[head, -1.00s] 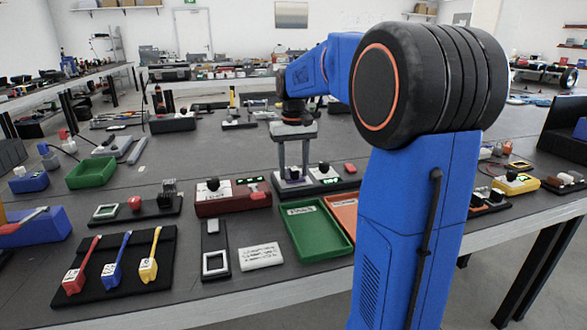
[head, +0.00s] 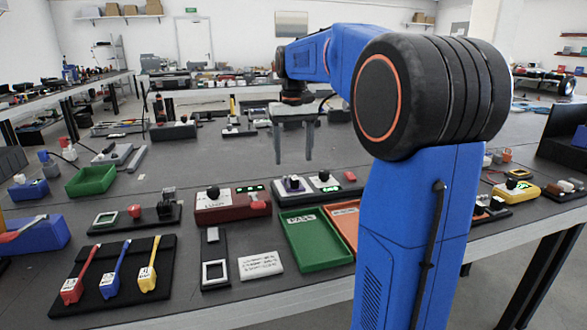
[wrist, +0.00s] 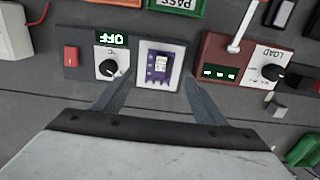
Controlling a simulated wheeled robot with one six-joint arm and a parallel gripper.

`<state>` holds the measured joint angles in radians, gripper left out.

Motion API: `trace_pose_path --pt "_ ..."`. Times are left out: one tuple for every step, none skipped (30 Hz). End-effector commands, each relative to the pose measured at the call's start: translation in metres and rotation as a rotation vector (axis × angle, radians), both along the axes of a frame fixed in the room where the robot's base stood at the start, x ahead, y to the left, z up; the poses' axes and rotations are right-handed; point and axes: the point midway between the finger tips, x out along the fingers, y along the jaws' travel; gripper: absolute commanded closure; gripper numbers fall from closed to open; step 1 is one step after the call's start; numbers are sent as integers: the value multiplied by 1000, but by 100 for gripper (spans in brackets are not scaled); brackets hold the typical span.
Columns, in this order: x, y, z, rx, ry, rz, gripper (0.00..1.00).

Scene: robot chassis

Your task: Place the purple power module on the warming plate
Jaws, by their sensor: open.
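The purple power module (wrist: 160,67) lies on the pale square plate (wrist: 145,80) of a grey unit, between the unit's knob side and a red box. The unit, which I take for the warming plate (head: 332,188), has a black knob, a red button and a display reading OFF in the wrist view. The module also shows small and dark in the head view (head: 293,184). My gripper (head: 292,160) is open and empty, above and apart from the module. In the wrist view its fingers (wrist: 157,82) stand either side of the module's plate.
A red LOAD box (head: 230,207) with a knob stands beside the unit. A green PASS tray (head: 318,262) and an orange tray (head: 343,213) lie in front. A switch block (head: 135,217) is to the left.

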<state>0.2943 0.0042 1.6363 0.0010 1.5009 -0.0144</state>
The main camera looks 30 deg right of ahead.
Motion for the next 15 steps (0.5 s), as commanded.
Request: trace_pose_path --pt "1 0 9 -1 -2 0 35" --pt "1 0 14 -1 -2 0 35" --pt "1 0 20 -1 -3 0 35" --pt "0 0 23 -1 -2 0 35" --pt "0 0 27 0 -1 0 35" --pt "1 0 31 -1 -2 0 35" --pt "1 0 33 -1 -2 0 35" --pt "0 0 35 0 -1 0 35" --pt "0 0 38 0 0 0 35" --pt "0 0 39 0 0 0 35" --pt "0 0 40 0 0 0 35" --pt "0 0 41 0 0 0 35" --pt "0 0 42 0 0 0 35" --pt "0 0 42 0 0 0 35" --pt "0 0 42 0 0 0 35"
